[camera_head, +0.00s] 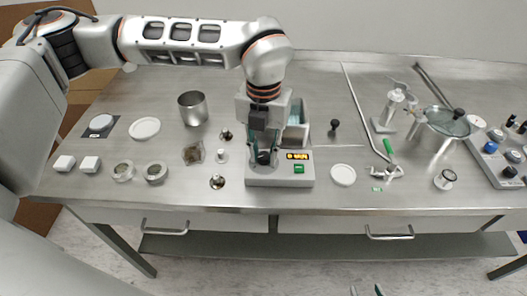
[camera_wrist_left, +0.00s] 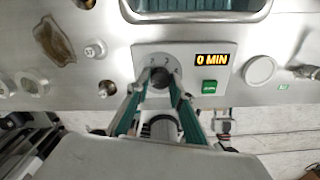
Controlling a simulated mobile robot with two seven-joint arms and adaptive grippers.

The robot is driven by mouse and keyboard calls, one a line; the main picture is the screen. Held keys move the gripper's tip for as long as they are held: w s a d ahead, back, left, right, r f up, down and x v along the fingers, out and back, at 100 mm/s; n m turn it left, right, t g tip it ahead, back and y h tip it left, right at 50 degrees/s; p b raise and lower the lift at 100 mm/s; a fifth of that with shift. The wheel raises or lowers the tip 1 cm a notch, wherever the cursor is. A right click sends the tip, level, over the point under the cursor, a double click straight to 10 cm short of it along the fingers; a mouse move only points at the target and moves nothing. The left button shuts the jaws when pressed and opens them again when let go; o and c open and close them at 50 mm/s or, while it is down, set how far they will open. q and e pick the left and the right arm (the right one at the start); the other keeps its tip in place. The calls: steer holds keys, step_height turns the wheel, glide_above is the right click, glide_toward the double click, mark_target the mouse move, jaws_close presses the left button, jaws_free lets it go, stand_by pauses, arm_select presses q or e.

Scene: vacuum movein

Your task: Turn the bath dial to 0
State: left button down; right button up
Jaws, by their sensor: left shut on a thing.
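The bath (camera_head: 298,128) is a grey box with a teal-lit basin, in the middle of the steel bench. Its front panel (camera_wrist_left: 225,62) carries a dark round dial (camera_wrist_left: 160,77), an orange display (camera_wrist_left: 212,60) and a green button (camera_wrist_left: 209,87). The display reads "0 MIN" in the wrist view. My left gripper (camera_head: 263,158) reaches down over the panel from above. Its two green-sided fingers are shut on the dial, one on each side, and partly hide it. My right gripper (camera_head: 367,291) is at the bottom edge of the head view, with two separated tips showing; nothing shows between them.
A steel beaker (camera_head: 193,108), small posts and round dishes (camera_head: 155,172) stand left of the bath. A white disc (camera_head: 343,175), a green-handled tool (camera_head: 388,160) and a glass-lidded vessel (camera_head: 446,124) are to its right. Drawers are below the bench's front edge.

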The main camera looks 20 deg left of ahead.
mark_target(264, 156)
arm_select(q)
steer(key=shift+n, duration=1.5)
steer(key=c, duration=1.8)
jaws_free()
steer(key=shift+r, duration=0.1)
step_height(264, 156, up, 12)
steer(key=shift+f, duration=0.1)
